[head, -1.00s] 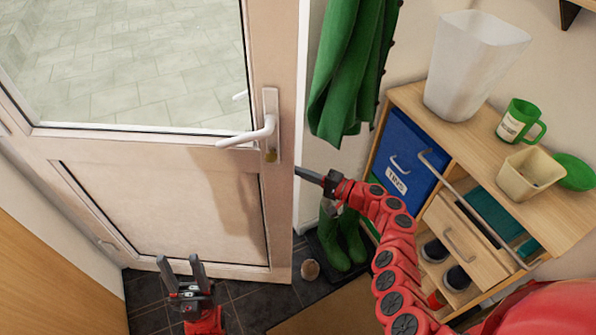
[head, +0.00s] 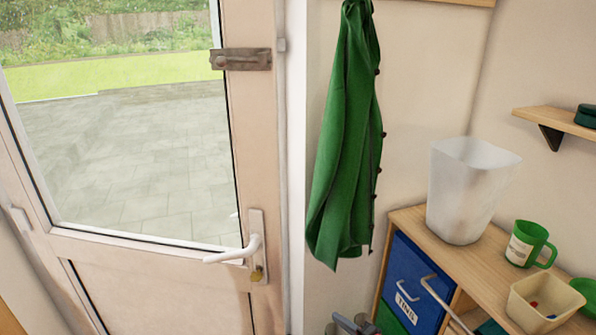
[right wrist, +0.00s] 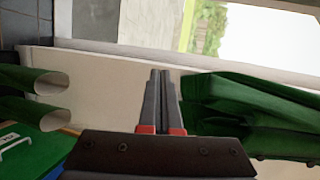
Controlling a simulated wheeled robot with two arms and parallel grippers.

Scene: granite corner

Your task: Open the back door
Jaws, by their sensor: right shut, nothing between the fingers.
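The back door (head: 180,290) has a glass upper pane and stands in its frame, seemingly closed. Its white lever handle (head: 236,252) is roughly level, with a brass-coloured lock piece (head: 257,274) below it. A metal bolt (head: 240,60) sits high on the door's right edge, beside a small keep (head: 282,45); I cannot tell whether it is engaged. My left gripper is out of view.
A green coat (head: 345,140) hangs right of the door, close to my right gripper in the wrist view (right wrist: 240,115). Green boots (right wrist: 40,95) are at that view's left. A wooden cabinet (head: 405,222) holds a bin (head: 468,190), a mug (head: 527,243) and a tub (head: 545,303).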

